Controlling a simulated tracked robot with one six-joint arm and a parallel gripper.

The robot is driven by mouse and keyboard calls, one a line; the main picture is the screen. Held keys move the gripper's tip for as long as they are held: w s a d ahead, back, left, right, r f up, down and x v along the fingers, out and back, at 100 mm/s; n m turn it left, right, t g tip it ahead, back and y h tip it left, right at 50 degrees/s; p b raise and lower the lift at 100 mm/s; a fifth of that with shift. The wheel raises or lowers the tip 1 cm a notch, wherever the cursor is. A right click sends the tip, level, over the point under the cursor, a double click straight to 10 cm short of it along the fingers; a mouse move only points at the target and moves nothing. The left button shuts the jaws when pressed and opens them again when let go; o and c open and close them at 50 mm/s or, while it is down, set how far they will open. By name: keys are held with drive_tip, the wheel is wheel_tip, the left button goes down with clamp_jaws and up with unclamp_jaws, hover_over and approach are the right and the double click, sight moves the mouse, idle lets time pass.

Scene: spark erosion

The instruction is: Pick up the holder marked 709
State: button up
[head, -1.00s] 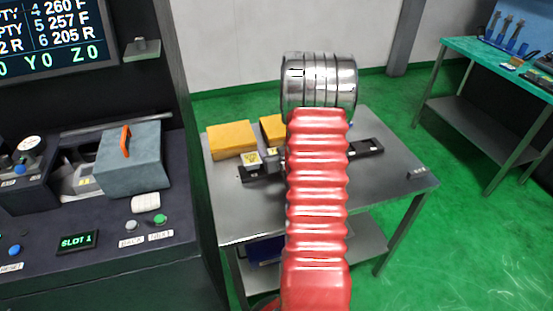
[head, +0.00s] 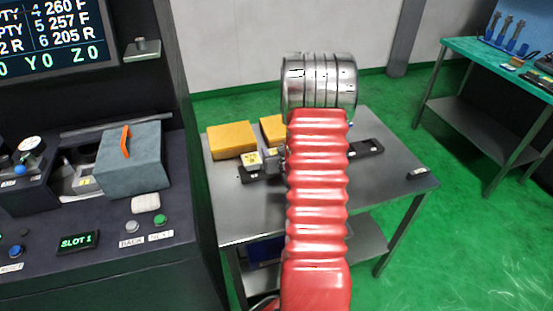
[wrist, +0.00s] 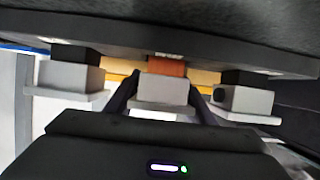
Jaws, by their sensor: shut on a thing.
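My gripper (wrist: 164,92) is shut on the middle holder (wrist: 160,91) in the wrist view, with one dark finger on each side of it. This holder is a pale grey block with a flange at its lower edge in the picture and an orange-brown piece above it. Similar pale holders stand to its left (wrist: 68,76) and right (wrist: 248,100), both with dark pieces above. No number is readable on any of them, so I cannot tell which is 709. In the head view my red arm hides the gripper and the held holder.
A grey metal table (head: 390,192) carries two yellow boxes (head: 232,139) and a dark bar (head: 367,149) partly behind my arm. A dark machine console (head: 100,235) stands close at left. A green-topped bench (head: 475,65) stands at right. Green floor is clear between table and bench.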

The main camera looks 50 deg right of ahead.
drive_tip(key=shift+r, duration=0.15)
wheel_tip(320, 180, up, 10)
idle(0.7)
idle(0.5)
